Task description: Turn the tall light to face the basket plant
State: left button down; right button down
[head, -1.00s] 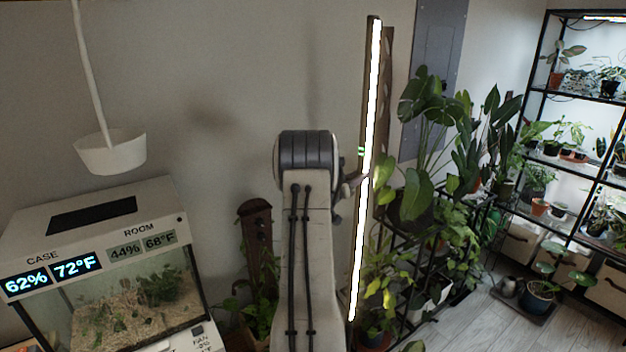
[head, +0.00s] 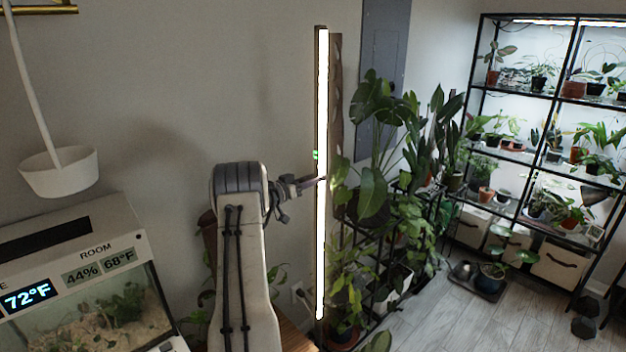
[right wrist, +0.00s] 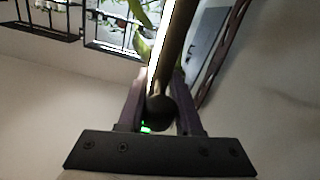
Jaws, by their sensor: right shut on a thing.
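The tall light (head: 322,130) is a slim upright bar with a bright white strip, standing near the wall. In the head view its lit strip faces roughly toward me. My right gripper (head: 312,182) reaches it from the left at about mid-height. In the right wrist view the fingers of my right gripper (right wrist: 158,88) stand on both sides of the dark pole of the tall light (right wrist: 175,60), shut on it. A small green light shows by the grip. I cannot tell which plant is the basket plant. My left gripper is not in view.
Leafy plants (head: 375,190) crowd a black stand just right of the light. A lit shelf rack (head: 475,110) stands at the right. A white hanging pot (head: 58,172) and a terrarium case (head: 110,235) are at the left. The wooden floor (head: 430,315) is partly clear.

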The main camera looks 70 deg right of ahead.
jog(key=c, duration=0.6)
grip_release()
jog(key=shift+s, duration=0.1)
jog(key=shift+c, duration=0.2)
jog(key=shift+a, duration=0.15)
jog(key=b+v, duration=0.3)
jog(key=v, duration=0.7)
